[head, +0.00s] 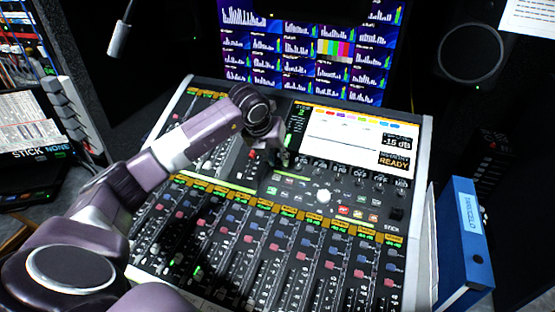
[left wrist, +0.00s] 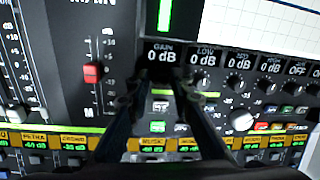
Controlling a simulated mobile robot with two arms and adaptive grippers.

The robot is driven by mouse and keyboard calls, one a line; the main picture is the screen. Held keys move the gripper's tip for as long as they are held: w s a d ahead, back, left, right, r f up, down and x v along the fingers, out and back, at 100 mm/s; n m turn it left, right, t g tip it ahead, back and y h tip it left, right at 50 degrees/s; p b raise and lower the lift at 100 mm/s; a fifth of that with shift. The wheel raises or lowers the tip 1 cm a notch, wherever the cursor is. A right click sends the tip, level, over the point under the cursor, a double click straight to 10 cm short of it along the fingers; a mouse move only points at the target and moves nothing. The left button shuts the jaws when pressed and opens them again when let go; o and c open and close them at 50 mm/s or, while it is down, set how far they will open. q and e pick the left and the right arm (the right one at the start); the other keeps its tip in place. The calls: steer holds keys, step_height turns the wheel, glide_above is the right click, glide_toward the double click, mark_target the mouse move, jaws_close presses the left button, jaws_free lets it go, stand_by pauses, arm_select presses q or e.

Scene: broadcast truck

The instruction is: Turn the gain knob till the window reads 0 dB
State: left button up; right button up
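The mixing console (head: 424,150) fills the middle of the head view. In the left wrist view, the small window under the word GAIN (left wrist: 160,57) reads 0 dB. The gain knob below it is mostly lost in the dark between my fingertips and cannot be made out clearly. My left gripper (head: 282,155) is at the console just left of its screen; in the left wrist view its two fingers (left wrist: 160,84) stand apart, one on each side of the knob's place. I cannot tell whether they touch the knob. My right gripper is not in view.
The console screen (head: 345,132) shows -15 dB and READY at its right. The LOW knob (left wrist: 200,82) is close beside my fingers, under a 0 dB window. A white ball-like control (head: 323,196) and several faders are nearby. A blue binder (head: 463,245) stands at right.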

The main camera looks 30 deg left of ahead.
arm_select(q)
steer(key=v, duration=1.2)
steer(key=shift+f, duration=0.1)
stand_by(0.4)
